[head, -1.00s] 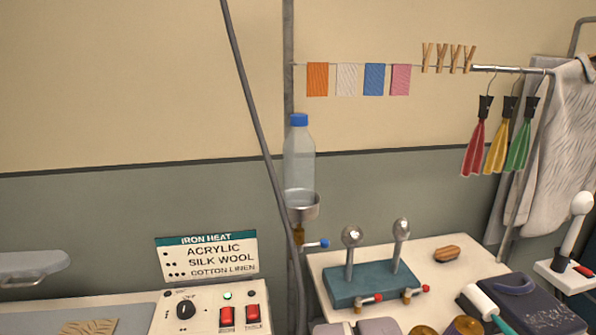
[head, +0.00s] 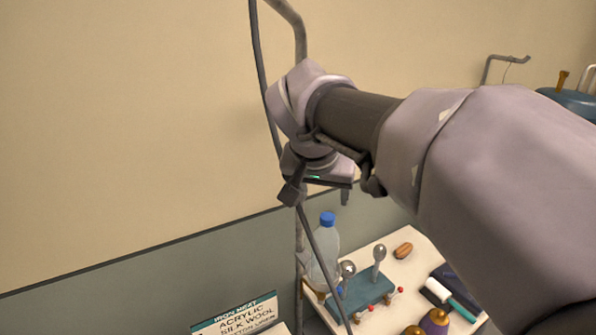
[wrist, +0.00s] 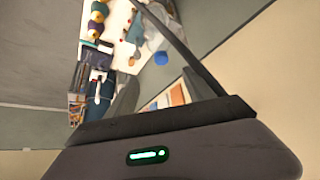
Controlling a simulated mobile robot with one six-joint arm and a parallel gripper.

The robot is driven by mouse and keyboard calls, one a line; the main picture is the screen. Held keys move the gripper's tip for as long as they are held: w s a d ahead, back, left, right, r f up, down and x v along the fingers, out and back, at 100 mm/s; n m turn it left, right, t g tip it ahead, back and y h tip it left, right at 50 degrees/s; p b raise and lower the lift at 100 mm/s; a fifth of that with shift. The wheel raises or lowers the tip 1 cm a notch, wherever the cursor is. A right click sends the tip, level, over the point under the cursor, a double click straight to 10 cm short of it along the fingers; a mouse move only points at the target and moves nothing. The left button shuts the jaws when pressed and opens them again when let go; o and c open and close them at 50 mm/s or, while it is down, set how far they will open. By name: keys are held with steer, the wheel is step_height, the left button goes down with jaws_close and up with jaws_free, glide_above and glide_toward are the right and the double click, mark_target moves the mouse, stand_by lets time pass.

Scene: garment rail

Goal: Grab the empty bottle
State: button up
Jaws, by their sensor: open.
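The empty bottle (head: 325,252) is clear with a blue cap (head: 327,219). It stands upright beside the grey pole in the head view, its lower end partly covered by the cable and clutter. My gripper (head: 319,198) is above the bottle in the picture, its two dark fingers apart and pointing down, with nothing between them. In the wrist view the blue cap (wrist: 161,58) shows beyond the open fingers, and the pale bottle body seems to show behind it. Whether the fingers line up with the bottle in depth, I cannot tell.
A dark cable (head: 322,255) hangs close to the bottle and passes by my gripper. The white table (head: 420,258) holds a teal block with metal knobs (head: 367,290), a brown brush (head: 403,250) and a white-headed tool.

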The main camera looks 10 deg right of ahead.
glide_toward(328, 218)
steer(key=x, duration=0.6)
steer(key=shift+s+d+f, duration=0.1)
steer(key=shift+d+f, duration=0.05)
steer(key=shift+f, duration=0.05)
steer(key=x, duration=0.1)
steer(key=p+x, duration=0.1)
steer(key=x, duration=0.3)
steer(key=shift+w+a+r, duration=0.1)
steer(key=shift+w+a, duration=0.15)
steer(key=shift+w, duration=0.15)
steer(key=shift+s, duration=0.2)
steer(key=shift+s+r, duration=0.1)
steer(key=c, duration=0.3)
jaws_close()
